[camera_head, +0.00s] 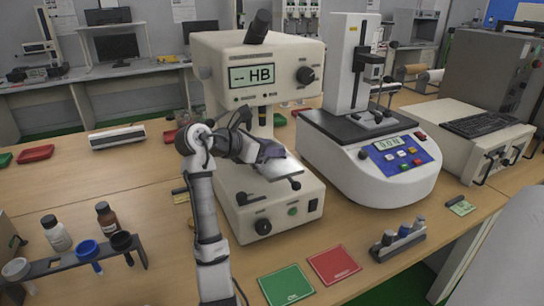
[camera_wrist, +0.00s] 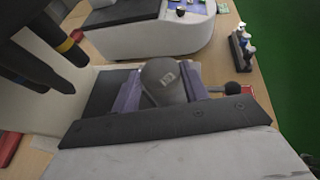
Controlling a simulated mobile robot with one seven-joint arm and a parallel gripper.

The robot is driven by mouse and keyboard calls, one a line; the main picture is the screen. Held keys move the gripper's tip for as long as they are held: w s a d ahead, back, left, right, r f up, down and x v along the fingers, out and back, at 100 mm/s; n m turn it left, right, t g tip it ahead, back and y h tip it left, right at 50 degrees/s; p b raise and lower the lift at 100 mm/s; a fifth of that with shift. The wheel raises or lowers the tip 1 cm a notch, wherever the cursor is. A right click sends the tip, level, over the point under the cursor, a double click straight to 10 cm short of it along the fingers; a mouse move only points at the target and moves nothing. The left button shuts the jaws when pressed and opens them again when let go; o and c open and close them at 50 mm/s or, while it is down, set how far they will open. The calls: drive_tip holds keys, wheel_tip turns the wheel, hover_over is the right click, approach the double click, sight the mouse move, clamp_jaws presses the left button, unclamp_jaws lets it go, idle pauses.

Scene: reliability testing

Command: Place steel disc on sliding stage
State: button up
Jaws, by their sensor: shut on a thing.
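The steel disc (camera_wrist: 165,78) is a grey round piece between the two purple fingers of my gripper (camera_wrist: 163,93) in the wrist view. In the head view my gripper (camera_head: 272,154) is inside the open front of the hardness tester (camera_head: 230,100), which reads HB. The sliding stage (camera_head: 287,169) lies under the fingertips, with a dark knob at its front. In the wrist view a dark flat part of the stage (camera_wrist: 98,95) shows beside the fingers. The disc is hidden in the head view. I cannot tell whether it touches the stage.
The tester's dark indenter parts (camera_wrist: 45,50) hang close by at the upper left of the wrist view. A balance-like machine (camera_head: 370,150) stands to the right. A green card (camera_head: 286,285), a red card (camera_head: 334,264) and a bottle rack (camera_head: 75,262) lie in front.

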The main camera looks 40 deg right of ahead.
sight(272, 166)
drive_tip(key=shift+s+d+r, duration=0.1)
drive_tip(key=shift+d, duration=0.55)
drive_tip(key=shift+a+f+p, duration=0.1)
drive_tip(key=shift+f+p, duration=0.3)
drive_tip(key=shift+f, duration=1.4)
drive_tip(key=o, duration=0.9)
drive_tip(key=shift+f, duration=0.2)
drive_tip(key=shift+a+r, duration=0.1)
drive_tip(key=shift+r, duration=0.05)
drive_tip(key=b+v, duration=0.1)
drive_tip(key=v, duration=1.1)
